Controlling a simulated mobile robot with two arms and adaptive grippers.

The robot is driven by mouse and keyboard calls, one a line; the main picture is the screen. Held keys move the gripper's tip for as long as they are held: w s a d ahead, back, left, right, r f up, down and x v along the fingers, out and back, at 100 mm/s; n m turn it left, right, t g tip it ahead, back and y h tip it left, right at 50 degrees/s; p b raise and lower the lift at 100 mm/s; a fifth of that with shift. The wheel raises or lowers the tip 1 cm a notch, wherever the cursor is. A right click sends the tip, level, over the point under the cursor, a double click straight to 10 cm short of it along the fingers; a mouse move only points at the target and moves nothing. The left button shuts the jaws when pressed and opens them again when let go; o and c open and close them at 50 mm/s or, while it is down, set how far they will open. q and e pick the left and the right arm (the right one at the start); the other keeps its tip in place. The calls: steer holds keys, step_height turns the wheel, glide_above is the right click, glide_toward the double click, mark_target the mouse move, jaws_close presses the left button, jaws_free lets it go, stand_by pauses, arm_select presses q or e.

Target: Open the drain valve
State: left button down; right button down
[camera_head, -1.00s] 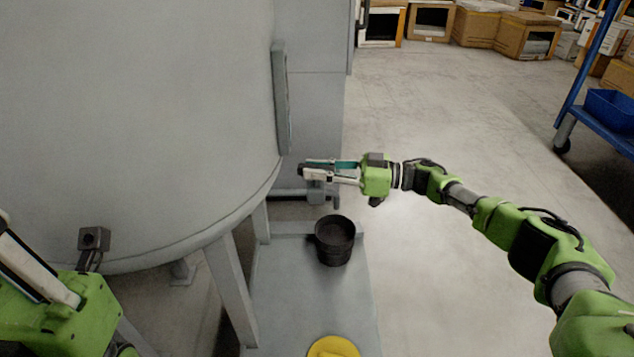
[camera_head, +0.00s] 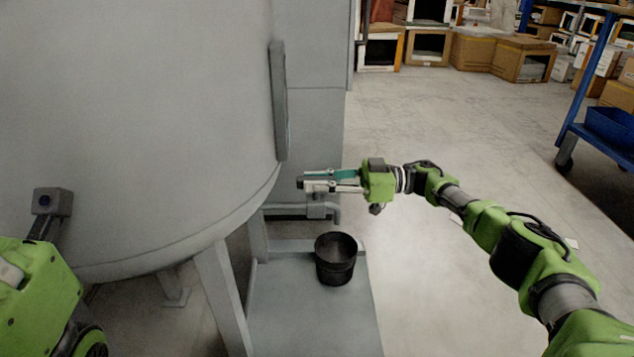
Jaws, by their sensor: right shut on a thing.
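The grey tank (camera_head: 140,110) fills the left side. Below its right edge, a grey drain pipe (camera_head: 322,211) runs out to the right and bends down. A black bucket (camera_head: 336,262) stands upright below it, its open top facing up. My right gripper (camera_head: 310,182) is beside the tank's lower edge, just above the pipe. It is shut on a teal bar (camera_head: 344,174), which looks like the valve's handle; its fingers cover part of it. The valve body is hard to make out. My left arm shows at the lower left, but its fingertips are out of the picture.
The bucket stands on a grey platform (camera_head: 300,325) beside the tank's legs (camera_head: 222,295). A grey panel (camera_head: 315,110) rises behind the pipe. Cardboard boxes (camera_head: 480,50) line the back. A blue rack (camera_head: 600,140) is at the right. The floor between is clear.

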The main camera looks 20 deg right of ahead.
steer(key=c, duration=1.9)
jaws_free()
steer(key=shift+a, duration=0.2)
steer(key=shift+d, duration=0.1)
steer(key=shift+v, duration=5.9)
steer(key=shift+s, duration=0.1)
